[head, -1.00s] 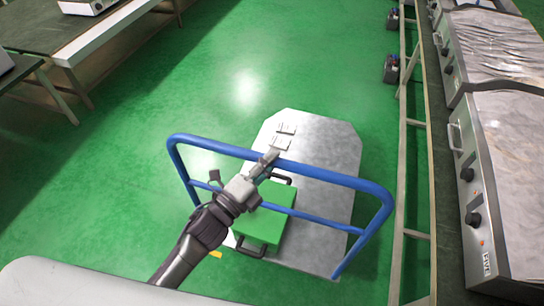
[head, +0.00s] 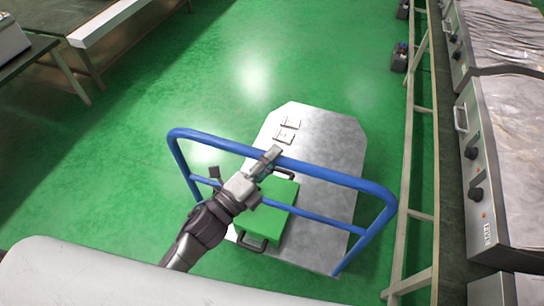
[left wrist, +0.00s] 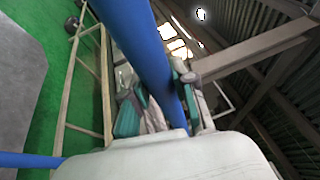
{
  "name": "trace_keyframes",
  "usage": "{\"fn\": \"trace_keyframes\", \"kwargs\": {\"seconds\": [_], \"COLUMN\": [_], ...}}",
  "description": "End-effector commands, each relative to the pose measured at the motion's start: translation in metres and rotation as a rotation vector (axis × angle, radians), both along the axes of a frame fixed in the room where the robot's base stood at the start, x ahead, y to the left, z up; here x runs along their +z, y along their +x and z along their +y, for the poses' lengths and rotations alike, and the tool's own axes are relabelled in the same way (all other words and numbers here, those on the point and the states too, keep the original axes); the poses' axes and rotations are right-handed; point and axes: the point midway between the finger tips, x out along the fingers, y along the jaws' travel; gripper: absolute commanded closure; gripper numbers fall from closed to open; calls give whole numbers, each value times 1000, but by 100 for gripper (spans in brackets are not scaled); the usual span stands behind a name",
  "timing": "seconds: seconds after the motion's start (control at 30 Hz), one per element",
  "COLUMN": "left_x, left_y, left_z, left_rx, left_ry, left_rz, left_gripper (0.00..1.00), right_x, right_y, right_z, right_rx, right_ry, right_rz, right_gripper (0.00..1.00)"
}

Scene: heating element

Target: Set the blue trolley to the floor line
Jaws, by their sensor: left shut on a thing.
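The blue trolley has a grey metal deck (head: 330,150) and a blue tubular handle (head: 340,177) on the side near me. My left gripper (head: 268,162) is shut on the top bar of the handle, left of its middle. In the left wrist view the blue bar (left wrist: 140,45) runs between the fingers (left wrist: 160,110). A green box (head: 268,212) with dark handles lies on the deck behind the bar. No floor line can be made out. My right gripper is not in view.
A long bench with appliances (head: 510,150) under wrinkled sheeting runs along the right, its pale frame (head: 418,170) close to the trolley. Tables (head: 75,45) stand at the upper left. Green floor (head: 220,60) is clear ahead and left.

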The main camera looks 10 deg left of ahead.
Motion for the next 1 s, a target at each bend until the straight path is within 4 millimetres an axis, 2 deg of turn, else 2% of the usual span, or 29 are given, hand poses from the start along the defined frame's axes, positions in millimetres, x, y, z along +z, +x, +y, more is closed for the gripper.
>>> {"fn": "trace_keyframes", "kwargs": {"seconds": [0.07, 0.1, 0.23, 0.53, 0.67, 1.0], "left_x": [-3, -3, -2, -1, -3, -16], "left_y": [-1, 0, 0, 0, -8, -65], "left_z": [0, 0, 0, 0, 5, 41], "left_rx": [0, 0, 0, 0, 1, 1], "left_ry": [2, 2, 1, 0, 0, 2], "left_rz": [6, 6, 4, 2, 4, 8], "left_gripper": [100, 70, 49, 48, 48, 48], "right_x": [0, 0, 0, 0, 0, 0], "right_y": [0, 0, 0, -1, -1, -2], "right_z": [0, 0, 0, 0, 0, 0], "right_rx": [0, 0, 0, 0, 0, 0], "right_ry": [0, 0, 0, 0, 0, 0], "right_rz": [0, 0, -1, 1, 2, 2], "right_gripper": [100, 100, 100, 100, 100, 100]}}
